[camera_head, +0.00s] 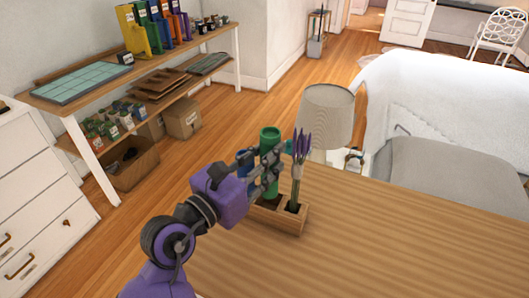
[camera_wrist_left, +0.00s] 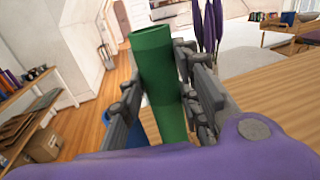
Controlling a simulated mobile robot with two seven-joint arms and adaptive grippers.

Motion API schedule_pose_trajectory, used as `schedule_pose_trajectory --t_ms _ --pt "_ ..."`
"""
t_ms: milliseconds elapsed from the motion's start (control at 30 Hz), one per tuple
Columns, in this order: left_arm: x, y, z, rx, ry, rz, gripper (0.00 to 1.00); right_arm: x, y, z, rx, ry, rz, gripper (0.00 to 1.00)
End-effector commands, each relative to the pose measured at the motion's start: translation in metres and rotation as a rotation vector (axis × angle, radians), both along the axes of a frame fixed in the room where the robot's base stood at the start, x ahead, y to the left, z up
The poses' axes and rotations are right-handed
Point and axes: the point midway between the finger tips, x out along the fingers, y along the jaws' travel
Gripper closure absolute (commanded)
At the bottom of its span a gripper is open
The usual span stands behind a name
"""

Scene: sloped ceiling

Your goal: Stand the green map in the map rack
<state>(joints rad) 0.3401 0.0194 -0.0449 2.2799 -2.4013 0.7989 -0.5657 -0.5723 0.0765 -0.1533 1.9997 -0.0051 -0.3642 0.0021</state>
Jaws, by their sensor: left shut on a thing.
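The green map (camera_head: 269,137) is an upright rolled tube, and it also shows large in the left wrist view (camera_wrist_left: 160,75). My left gripper (camera_head: 268,172) is shut on it; in the left wrist view the fingers (camera_wrist_left: 160,98) lie on either side of the tube. The map rack (camera_head: 288,222) is a low wooden holder with openings, on the near left part of the table. My right gripper is not in view.
Purple furled things (camera_head: 301,148) stand in the rack's right opening. A blue thing (camera_head: 244,158) shows behind my gripper. A lampshade (camera_head: 325,113) stands beyond the table. The wooden tabletop (camera_head: 400,230) is clear to the right. A shelf unit (camera_head: 75,108) stands far left.

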Motion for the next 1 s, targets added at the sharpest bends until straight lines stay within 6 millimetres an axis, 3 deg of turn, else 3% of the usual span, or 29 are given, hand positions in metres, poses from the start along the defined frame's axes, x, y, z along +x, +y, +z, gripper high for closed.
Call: schedule_pose_trajectory --t_ms 233,1000 --pt "0.000 0.000 -0.020 0.000 0.001 0.000 0.95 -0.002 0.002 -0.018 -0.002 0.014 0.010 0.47" --pt "0.000 0.000 -0.068 -0.001 0.001 -0.001 0.95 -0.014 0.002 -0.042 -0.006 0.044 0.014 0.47"
